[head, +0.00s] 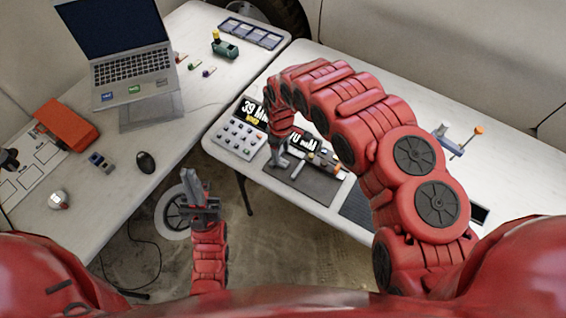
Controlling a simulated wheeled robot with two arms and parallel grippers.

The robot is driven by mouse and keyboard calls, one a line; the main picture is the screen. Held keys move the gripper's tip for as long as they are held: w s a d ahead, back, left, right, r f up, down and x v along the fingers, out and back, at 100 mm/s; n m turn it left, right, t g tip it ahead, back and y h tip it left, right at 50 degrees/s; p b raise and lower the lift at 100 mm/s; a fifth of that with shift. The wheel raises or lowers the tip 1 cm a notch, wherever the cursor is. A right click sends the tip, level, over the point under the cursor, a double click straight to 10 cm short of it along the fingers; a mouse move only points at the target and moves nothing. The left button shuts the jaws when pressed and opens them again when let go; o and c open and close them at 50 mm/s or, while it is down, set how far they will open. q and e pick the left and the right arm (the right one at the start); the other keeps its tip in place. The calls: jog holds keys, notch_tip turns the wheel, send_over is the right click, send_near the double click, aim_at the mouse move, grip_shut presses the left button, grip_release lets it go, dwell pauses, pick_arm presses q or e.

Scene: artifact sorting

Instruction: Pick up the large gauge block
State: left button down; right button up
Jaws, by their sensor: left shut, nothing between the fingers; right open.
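I cannot clearly single out the large gauge block; small grey and orange pieces (338,169) lie by the dark mat (318,187) on the right table, partly hidden by my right arm. My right gripper (285,163) is open and points down over the left part of this mat. Whether anything sits between its fingers is too small to tell. My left gripper (190,180) is shut and empty, pointing up over the floor gap between the two tables.
A light panel with several dark squares (238,138) sits left of the mat, with black number displays (252,112) behind. The left table holds a laptop (130,75), a mouse (146,162) and a red-orange box (66,124). An orange-tipped tool (459,141) lies at right.

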aim_at(281, 161)
jog(key=shift+f, duration=0.4)
jog(key=shift+w+f+p, duration=0.2)
jog(key=shift+f+p, duration=0.35)
jog(key=shift+f, duration=0.25)
jog(key=shift+w+d+f+p, duration=0.1)
jog(key=shift+f+p, duration=0.25)
jog(key=shift+f, duration=1.45)
jog(key=shift+c, duration=0.2)
jog(key=shift+w, duration=0.1)
grip_shut()
